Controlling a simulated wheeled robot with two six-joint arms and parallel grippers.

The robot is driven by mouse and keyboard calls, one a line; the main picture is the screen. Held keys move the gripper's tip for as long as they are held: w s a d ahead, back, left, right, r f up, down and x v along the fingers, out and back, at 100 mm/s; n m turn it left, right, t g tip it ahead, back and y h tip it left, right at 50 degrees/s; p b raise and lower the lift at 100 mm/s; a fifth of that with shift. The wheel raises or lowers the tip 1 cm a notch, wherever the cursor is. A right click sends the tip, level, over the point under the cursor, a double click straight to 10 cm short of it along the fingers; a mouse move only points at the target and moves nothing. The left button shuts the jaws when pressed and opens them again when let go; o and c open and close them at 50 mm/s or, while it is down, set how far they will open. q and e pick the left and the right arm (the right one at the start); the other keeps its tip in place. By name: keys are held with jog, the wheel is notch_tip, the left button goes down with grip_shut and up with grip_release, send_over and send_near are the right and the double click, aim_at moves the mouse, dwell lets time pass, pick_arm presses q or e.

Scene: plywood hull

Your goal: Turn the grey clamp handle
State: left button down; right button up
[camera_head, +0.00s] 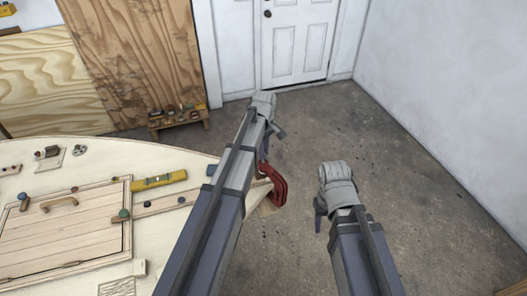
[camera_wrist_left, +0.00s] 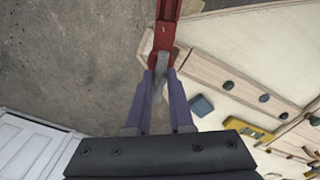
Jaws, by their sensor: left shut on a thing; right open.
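A red clamp (camera_head: 279,188) sits at the edge of the pale plywood hull (camera_head: 160,222), partly hidden behind my left arm. The red clamp also shows at the top of the left wrist view (camera_wrist_left: 167,38). Its grey clamp handle (camera_wrist_left: 160,82) lies between the purple fingers of my left gripper (camera_wrist_left: 163,78), which is shut on it. In the head view my left gripper (camera_head: 263,152) is mostly covered by its own arm, and the handle cannot be made out there. My right gripper (camera_head: 319,212) is open and empty, to the right of the clamp and apart from it.
A yellow level (camera_head: 158,180) lies on the hull beside a wooden strip with round knobs. A hatch with a handle (camera_head: 60,205) is at the left. A small low bench with items (camera_head: 179,119) stands by the wall. The concrete floor (camera_head: 430,215) at the right is clear.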

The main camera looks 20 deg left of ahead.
pick_arm(q)
jog(key=shift+a, duration=0.1)
dwell(0.3)
jog(key=c, duration=0.8)
grip_release()
jog(key=shift+w, duration=0.1)
jog(key=shift+o, duration=0.2)
jog(key=shift+r, duration=0.15)
notch_tip(320, 180, up, 8)
jog(key=p, duration=0.8)
jog(key=shift+f, duration=0.2)
jog(key=shift+f, duration=0.1)
